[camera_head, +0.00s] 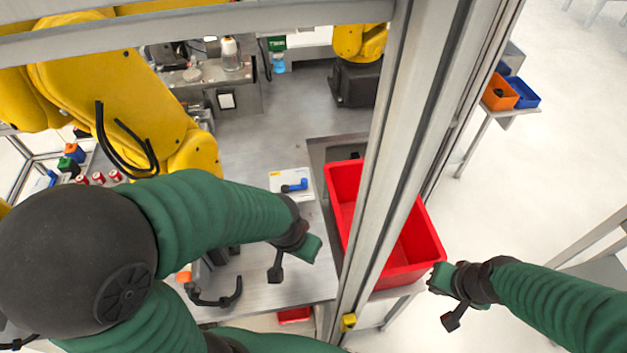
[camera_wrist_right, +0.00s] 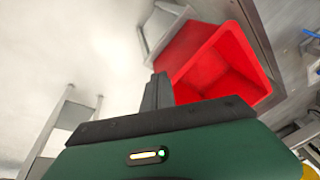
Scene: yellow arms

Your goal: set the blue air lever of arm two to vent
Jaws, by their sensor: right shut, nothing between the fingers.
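A blue lever (camera_head: 295,186) sits on a white plate (camera_head: 281,179) on the grey bench inside the frame. A small blue piece at the right edge of the right wrist view may be the same lever. My left gripper (camera_head: 275,272) is over the bench, nearer than the lever and apart from it; its fingers look closed and empty. My right gripper (camera_head: 452,319) is outside the frame post, right of the red bin and well away from the lever. It is shut and empty, and its dark fingers (camera_wrist_right: 157,92) also show in the right wrist view.
An upright metal post (camera_head: 400,150) stands between the lever and my right gripper. A red bin (camera_head: 421,226) lies behind and beside the post. Large yellow arms (camera_head: 120,85) fill the left. A black curved handle (camera_head: 217,299) is near the bench's front. The right floor is mostly open.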

